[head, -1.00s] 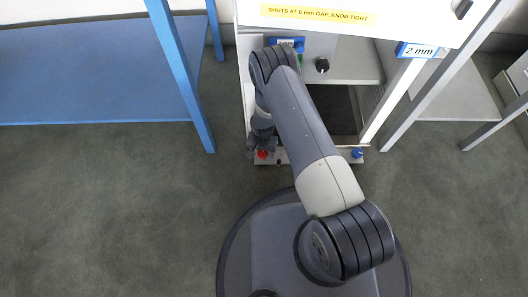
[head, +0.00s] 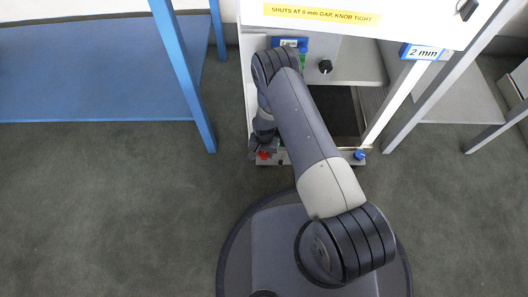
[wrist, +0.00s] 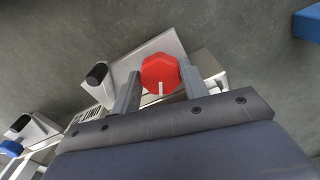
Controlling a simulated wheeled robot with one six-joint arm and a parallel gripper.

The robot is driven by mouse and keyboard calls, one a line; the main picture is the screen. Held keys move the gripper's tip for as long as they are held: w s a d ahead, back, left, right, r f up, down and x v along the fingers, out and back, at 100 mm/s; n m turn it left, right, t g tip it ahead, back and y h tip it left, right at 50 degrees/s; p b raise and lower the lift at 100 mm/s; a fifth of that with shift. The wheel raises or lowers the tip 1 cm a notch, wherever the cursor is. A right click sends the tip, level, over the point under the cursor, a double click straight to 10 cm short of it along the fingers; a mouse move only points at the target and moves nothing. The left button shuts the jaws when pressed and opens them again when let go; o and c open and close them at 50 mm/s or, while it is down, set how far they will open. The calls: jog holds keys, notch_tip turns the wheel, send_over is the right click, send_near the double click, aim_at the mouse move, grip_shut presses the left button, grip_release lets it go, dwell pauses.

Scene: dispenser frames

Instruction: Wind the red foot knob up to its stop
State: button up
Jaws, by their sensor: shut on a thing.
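The red foot knob (wrist: 160,70) is faceted and has a white mark on the side towards my gripper. It sits low at the dispenser's front left corner; in the head view only a bit of the red knob (head: 264,155) shows under my wrist. My gripper (wrist: 158,84) has one finger on each side of the knob and is shut on it. In the head view my gripper (head: 262,148) is at that corner, partly hidden by my arm. A blue-framed sign (head: 422,52) on the dispenser reads 2 mm.
A blue knob (head: 359,155) is at the dispenser's front right foot. A black knob (head: 325,66) is on its panel. A yellow label (head: 322,17) mentions the shutting gap and a tight knob. A blue table (head: 190,90) stands left. The grey floor (head: 110,220) at front left is clear.

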jog(key=shift+f, duration=0.1)
jog(key=n+b, duration=0.2)
jog(key=n, duration=0.1)
jog(key=n+b, duration=0.1)
jog(key=n, duration=0.2)
jog(key=shift+n+b, duration=0.3)
jog(key=shift+b, duration=0.05)
jog(key=n+b, duration=0.1)
jog(key=n, duration=0.2)
jog(key=shift+n, duration=0.3)
jog(key=shift+w+n, duration=0.1)
jog(key=shift+n, duration=1.6)
jog(key=o, duration=1)
